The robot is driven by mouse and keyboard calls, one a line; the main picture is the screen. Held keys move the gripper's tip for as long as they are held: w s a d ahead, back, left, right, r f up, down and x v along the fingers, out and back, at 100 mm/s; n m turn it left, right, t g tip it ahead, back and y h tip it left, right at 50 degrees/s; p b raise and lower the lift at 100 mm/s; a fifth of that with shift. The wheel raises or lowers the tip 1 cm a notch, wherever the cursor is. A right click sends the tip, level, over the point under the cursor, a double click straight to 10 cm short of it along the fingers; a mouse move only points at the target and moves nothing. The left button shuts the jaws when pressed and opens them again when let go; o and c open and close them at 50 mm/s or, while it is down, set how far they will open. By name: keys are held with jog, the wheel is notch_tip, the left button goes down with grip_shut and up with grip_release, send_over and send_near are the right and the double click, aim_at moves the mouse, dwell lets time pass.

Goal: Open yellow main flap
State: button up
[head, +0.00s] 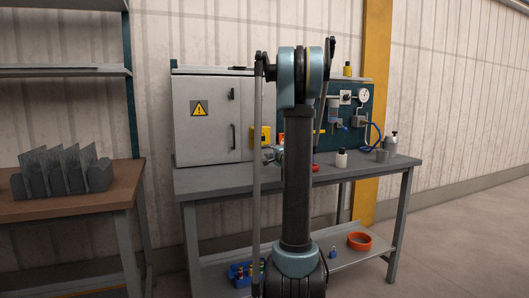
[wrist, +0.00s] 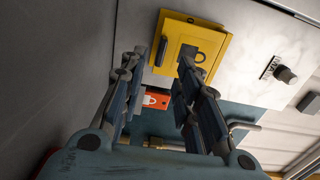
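The yellow main flap (wrist: 212,42) fills the upper middle of the wrist view. It has a dark bar handle (wrist: 161,51) on its left side and a dark padlock symbol. It looks closed. In the head view the yellow flap (head: 257,137) shows beside the grey cabinet, partly hidden by my arm. My gripper (wrist: 159,63) is open, its two fingers apart and nothing held between them. The fingertips point at the lower part of the flap, with the handle between them in the picture. I cannot tell whether they touch it.

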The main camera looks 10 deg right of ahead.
aim_at(262, 139)
jog(key=w, duration=0.2)
jog(key=w+a, duration=0.1)
jog(key=w, duration=0.4)
jog(key=shift+w+a, duration=0.25)
jog(key=shift+w, duration=0.05)
jog(key=shift+c, duration=0.2)
grip_shut()
